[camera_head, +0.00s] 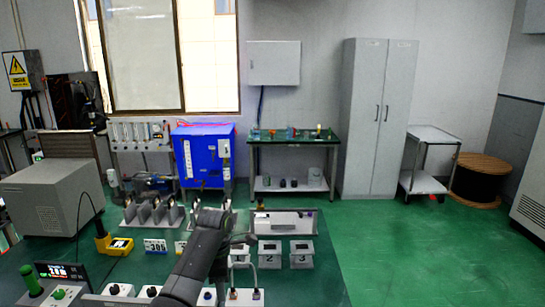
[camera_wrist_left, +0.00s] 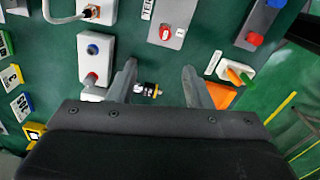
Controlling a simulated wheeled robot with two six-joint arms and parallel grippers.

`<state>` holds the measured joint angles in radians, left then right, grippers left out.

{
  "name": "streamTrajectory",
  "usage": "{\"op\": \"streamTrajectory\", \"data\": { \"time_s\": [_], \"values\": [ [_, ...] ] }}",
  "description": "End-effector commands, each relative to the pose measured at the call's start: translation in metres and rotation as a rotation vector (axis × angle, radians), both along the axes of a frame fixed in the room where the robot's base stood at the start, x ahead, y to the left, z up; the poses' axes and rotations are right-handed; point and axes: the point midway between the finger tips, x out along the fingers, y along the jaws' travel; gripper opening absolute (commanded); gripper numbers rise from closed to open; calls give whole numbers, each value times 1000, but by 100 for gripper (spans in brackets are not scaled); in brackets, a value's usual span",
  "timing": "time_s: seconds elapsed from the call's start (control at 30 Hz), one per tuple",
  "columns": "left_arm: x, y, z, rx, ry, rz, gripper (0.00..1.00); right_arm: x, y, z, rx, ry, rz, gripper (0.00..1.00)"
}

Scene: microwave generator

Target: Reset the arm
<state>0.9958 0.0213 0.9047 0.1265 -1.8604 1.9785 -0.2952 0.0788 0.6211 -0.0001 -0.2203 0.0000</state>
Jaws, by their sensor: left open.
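My left arm comes in from the bottom centre of the head view, and its dark gripper (camera_head: 243,241) is over the green table beside the white numbered boxes. In the left wrist view the two grey fingers of this gripper (camera_wrist_left: 160,86) are spread apart. A small black and gold cylinder (camera_wrist_left: 147,89) shows between them, near the left finger; I cannot tell how far below it is. Nothing appears held. A white control box (camera_wrist_left: 97,55) with a blue button and a red knob lies left of the fingers. My right gripper is not in view.
The green table (camera_head: 335,288) carries numbered boxes (camera_head: 300,254), a yellow meter (camera_head: 118,246), a grey box-shaped device (camera_head: 52,200) and a row of switches along the front. A blue cabinet (camera_head: 200,155) stands behind. Open green floor (camera_head: 430,250) lies to the right.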

Motion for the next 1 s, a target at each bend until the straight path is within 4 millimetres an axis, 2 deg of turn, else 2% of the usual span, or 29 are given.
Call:
{"op": "streamTrajectory", "data": {
  "time_s": [0.07, 0.37, 0.57, 0.67, 0.77, 1.0],
  "values": [
    [-3, 3, -7, -3, -2, -19, 45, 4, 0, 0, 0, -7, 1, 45],
    [-22, 20, -40, -12, -30, -145, 45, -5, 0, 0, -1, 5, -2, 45],
    [-44, 37, -70, -13, -55, -265, 45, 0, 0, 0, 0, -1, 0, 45],
    [-62, 49, -89, -9, -73, -348, 45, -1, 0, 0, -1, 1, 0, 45],
    [-90, 64, -111, 1, -96, -458, 45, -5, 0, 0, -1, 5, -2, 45],
    [-174, 103, -150, 64, -150, -766, 45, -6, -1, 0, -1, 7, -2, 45]
  ]
}}
